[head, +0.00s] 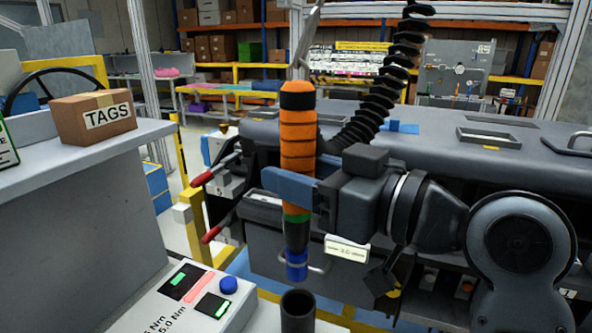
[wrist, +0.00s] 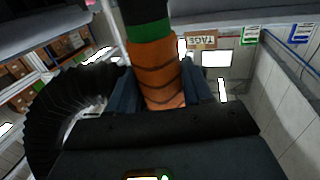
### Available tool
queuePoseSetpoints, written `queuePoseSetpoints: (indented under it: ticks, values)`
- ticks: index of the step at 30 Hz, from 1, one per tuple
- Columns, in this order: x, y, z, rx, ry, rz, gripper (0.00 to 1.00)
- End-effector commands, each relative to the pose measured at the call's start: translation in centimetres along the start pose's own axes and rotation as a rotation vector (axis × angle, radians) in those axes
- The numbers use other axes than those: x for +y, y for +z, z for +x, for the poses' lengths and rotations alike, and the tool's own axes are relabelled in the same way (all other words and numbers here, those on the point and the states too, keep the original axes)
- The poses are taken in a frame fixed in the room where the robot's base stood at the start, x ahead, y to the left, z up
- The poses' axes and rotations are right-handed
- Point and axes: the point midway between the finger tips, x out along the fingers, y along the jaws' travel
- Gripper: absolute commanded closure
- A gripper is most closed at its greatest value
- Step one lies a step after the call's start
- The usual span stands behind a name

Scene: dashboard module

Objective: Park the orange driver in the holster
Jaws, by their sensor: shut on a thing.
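The orange driver (head: 298,145) is upright in my gripper (head: 290,186), with a black cap at its top and black rings round its orange grip. My blue fingers are shut on its lower grip, just above a green band. Its dark lower shaft ends in a blue tip (head: 296,264). A dark, open-topped tube, which looks like the holster (head: 297,313), stands below the tip in the head view. The tip appears apart from the tube; the depth between them is hard to tell. The wrist view shows the driver's grip (wrist: 155,72) between my fingers.
A light console (head: 190,305) with green displays and a blue button is left of the tube. A TAGS box (head: 92,117) sits on a grey ledge at left. Red-handled levers (head: 212,235) and the dark dashboard module (head: 480,150) lie behind. A black corrugated hose (head: 385,85) hangs behind the driver.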

Motion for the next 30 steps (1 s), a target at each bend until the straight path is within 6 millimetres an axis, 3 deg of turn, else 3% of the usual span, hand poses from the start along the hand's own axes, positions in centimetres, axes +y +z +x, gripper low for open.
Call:
queuePoseSetpoints:
  ticks: [11,30]
  values:
    - [0.0,0.8,-0.1,-0.002,0.0,-0.003,1.0]
    - [0.0,4.7,0.0,-0.003,0.0,-0.002,1.0]
